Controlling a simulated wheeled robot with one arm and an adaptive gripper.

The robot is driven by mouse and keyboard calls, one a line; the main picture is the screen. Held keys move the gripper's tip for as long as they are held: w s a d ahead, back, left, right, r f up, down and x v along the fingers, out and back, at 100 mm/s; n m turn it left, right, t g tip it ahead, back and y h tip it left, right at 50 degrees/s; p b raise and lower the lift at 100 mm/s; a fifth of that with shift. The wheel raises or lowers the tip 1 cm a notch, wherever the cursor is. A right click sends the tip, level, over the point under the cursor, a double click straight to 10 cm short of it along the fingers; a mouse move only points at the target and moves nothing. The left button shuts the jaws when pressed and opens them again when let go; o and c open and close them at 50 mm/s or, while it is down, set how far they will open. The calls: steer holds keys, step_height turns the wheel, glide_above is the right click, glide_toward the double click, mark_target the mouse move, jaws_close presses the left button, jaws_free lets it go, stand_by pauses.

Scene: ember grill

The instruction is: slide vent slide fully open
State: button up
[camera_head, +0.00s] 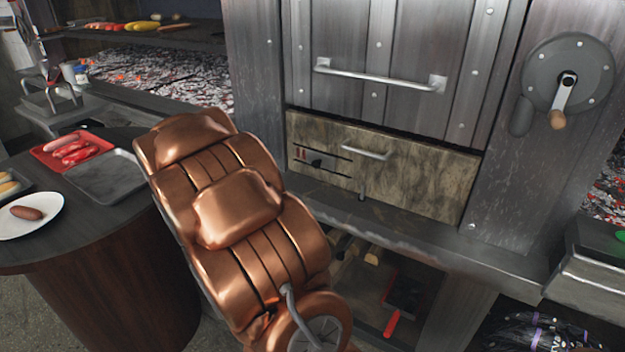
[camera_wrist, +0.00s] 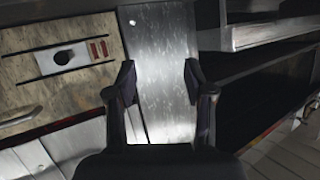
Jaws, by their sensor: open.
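The vent slide (camera_head: 314,161) is a small plate with a dark knob, set between two dark slots at the left end of the stone-coloured panel (camera_head: 420,180) under the big metal door. My gripper (camera_wrist: 158,82) is open and empty. Its fingers are apart in front of a bare metal upright, to the right of the slide in the wrist view, not touching the slide. In the head view my gripper is hidden behind my copper arm.
The panel has a bar handle (camera_head: 365,152); the door above has a long handle (camera_head: 380,76). A metal ledge (camera_head: 420,236) juts out below the panel. A crank wheel (camera_head: 568,80) is at right. A round table with a red tray (camera_head: 50,148) stands left.

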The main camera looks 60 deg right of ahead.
steer(key=s+d+f+m+g+h+b, duration=0.2)
steer(key=s+d+f+g+h, duration=0.1)
steer(key=s+d, duration=0.3)
steer(key=m+g+h+b, duration=0.2)
steer(key=g+h, duration=0.1)
steer(key=g, duration=0.1)
glide_toward(315, 164)
steer(key=d, duration=0.1)
steer(key=shift+t, duration=0.3)
steer(key=shift+w+d+f, duration=0.1)
steer(key=shift+d, duration=1.75)
steer(key=shift+d+f, duration=0.1)
steer(key=shift+d, duration=1.8)
steer(key=shift+c, duration=0.3)
jaws_close()
